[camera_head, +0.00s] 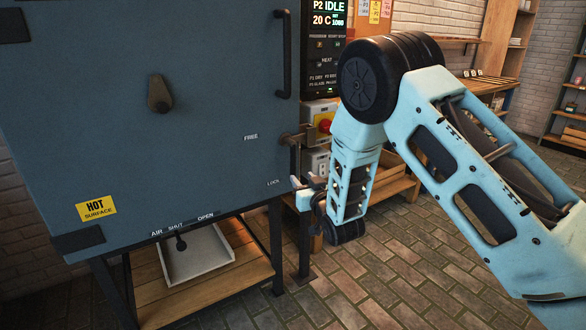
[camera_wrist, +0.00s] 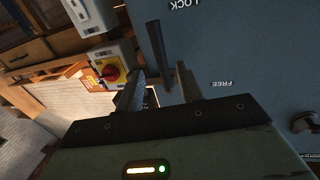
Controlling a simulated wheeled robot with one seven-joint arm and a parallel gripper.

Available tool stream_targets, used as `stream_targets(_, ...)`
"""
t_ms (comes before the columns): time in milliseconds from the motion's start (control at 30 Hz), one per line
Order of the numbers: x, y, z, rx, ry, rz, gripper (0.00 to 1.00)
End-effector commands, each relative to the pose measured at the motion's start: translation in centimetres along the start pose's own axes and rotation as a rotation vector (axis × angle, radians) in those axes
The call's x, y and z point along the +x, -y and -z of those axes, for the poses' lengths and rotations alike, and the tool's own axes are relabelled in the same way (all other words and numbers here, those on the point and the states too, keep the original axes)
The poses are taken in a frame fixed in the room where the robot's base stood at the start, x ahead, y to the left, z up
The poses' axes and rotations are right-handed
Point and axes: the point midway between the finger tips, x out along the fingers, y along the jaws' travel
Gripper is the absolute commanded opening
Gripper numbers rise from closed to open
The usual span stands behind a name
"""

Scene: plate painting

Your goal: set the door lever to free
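The blue-grey kiln door (camera_head: 130,120) fills the left of the head view and is shut. FREE (camera_head: 251,137) is printed above LOCK (camera_head: 273,182) near its right edge. The dark door lever (camera_head: 291,138) is at that edge, level with FREE; its lower part is hard to make out. My gripper (camera_head: 301,183) is beside the edge, level with LOCK. In the wrist view, which is upside down, my gripper (camera_wrist: 158,88) has its two fingers apart. A dark bar (camera_wrist: 157,50), apparently the lever, shows beyond the gap; I cannot tell whether they touch.
A red and yellow switch box (camera_head: 323,121) stands close to the right of the door edge. A vertical door handle (camera_head: 283,55) is above. An air slider (camera_head: 181,242) is below the door. Wooden shelves (camera_head: 395,186) stand behind my arm. The brick floor at right is clear.

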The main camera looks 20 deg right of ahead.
Motion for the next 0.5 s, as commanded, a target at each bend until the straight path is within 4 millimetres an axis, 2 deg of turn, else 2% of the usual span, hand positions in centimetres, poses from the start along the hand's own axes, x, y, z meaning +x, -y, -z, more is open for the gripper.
stream_targets(33, 1.2, 0.0, 0.0, 0.000, -0.004, 0.000, 0.37)
stream_targets(200, 4.6, 0.0, 0.0, 0.000, -0.004, 0.000, 0.37)
stream_targets(400, 7.4, 0.0, 0.0, 0.000, -0.001, -0.001, 0.37)
stream_targets(500, 8.2, 0.0, 0.0, 0.000, 0.000, -0.001, 0.37)
